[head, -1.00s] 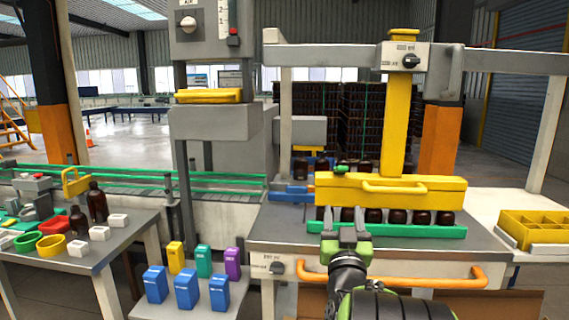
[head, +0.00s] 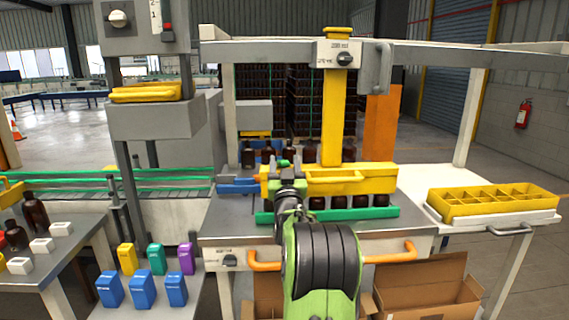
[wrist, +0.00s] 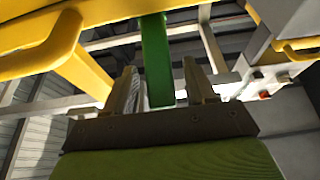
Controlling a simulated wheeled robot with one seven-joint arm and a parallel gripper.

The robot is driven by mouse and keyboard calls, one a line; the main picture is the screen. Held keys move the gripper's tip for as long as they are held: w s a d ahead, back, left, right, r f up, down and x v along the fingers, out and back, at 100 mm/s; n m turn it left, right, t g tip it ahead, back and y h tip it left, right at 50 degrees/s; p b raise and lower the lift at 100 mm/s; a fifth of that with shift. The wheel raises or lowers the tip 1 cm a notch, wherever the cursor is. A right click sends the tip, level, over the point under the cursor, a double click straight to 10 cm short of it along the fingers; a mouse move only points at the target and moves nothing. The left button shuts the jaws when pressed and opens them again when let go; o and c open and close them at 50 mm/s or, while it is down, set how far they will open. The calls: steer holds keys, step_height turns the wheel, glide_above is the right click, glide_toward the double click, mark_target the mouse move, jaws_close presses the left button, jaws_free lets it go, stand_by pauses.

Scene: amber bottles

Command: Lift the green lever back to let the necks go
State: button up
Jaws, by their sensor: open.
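The green lever (wrist: 155,60) hangs down between the two fingers of my open gripper (wrist: 159,68) in the wrist view. I cannot tell whether either finger touches it. In the head view a bit of the lever (head: 284,163) shows at the left end of the yellow gripping bar (head: 350,181), just above my gripper (head: 290,184), which hides the rest. The bar spans a row of brown bottles (head: 338,202) standing at the green strip (head: 330,215). My arm covers the bottles at the left end.
A yellow handle (wrist: 55,50) juts close at the left in the wrist view. An orange rail (head: 265,266) runs along the bench front. A yellow divided crate (head: 480,206) stands on the right side table. Open cardboard boxes (head: 430,290) lie below the bench.

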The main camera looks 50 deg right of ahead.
jaws_close()
